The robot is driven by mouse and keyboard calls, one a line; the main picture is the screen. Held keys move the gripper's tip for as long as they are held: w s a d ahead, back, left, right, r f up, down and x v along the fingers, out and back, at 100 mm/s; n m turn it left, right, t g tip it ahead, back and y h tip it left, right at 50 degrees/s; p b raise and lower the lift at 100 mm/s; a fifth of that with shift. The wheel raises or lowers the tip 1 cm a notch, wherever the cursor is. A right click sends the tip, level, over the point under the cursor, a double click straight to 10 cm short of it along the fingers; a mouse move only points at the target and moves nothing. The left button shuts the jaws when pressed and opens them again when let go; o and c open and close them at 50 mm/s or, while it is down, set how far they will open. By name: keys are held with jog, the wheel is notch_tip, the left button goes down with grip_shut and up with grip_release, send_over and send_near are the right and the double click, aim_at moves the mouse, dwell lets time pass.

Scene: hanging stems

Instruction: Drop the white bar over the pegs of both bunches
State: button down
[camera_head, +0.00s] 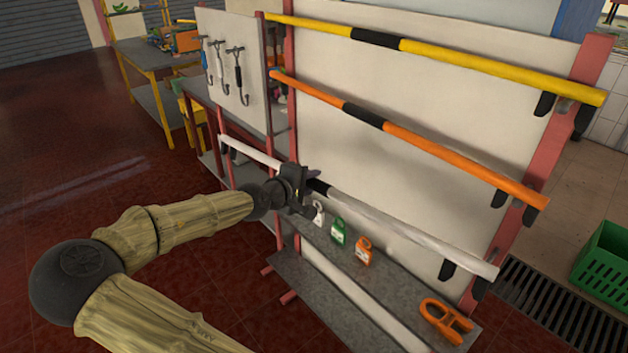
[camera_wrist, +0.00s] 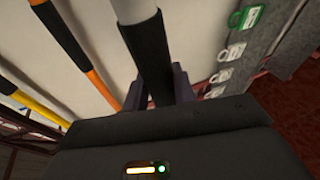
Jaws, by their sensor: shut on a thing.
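The white bar (camera_head: 410,234) with a black middle sleeve runs along the lowest level of the rack. My gripper (camera_head: 303,192) is shut on it at the sleeve. In the wrist view the white bar (camera_wrist: 136,10) runs up from between my fingers (camera_wrist: 158,92). Black pegs (camera_head: 447,269) show just under its right end, and another dark peg (camera_head: 231,153) shows near its left end. I cannot tell whether the bar touches the pegs. No bunches can be made out as such; my gripper hides part of the bar's middle.
An orange bar (camera_head: 450,160) and a yellow bar (camera_head: 470,65) lie above on the red-posted rack. A grey shelf (camera_head: 390,308) below holds an orange shackle (camera_head: 446,320). A green crate (camera_head: 603,262) stands at right.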

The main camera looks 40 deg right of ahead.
dwell(0.4)
jog(key=a+p, duration=0.6)
jog(key=a, duration=0.5)
jog(key=shift+s+p, duration=0.35)
jog(key=shift+s, duration=0.1)
dwell(0.5)
jog(key=shift+w+f, duration=0.1)
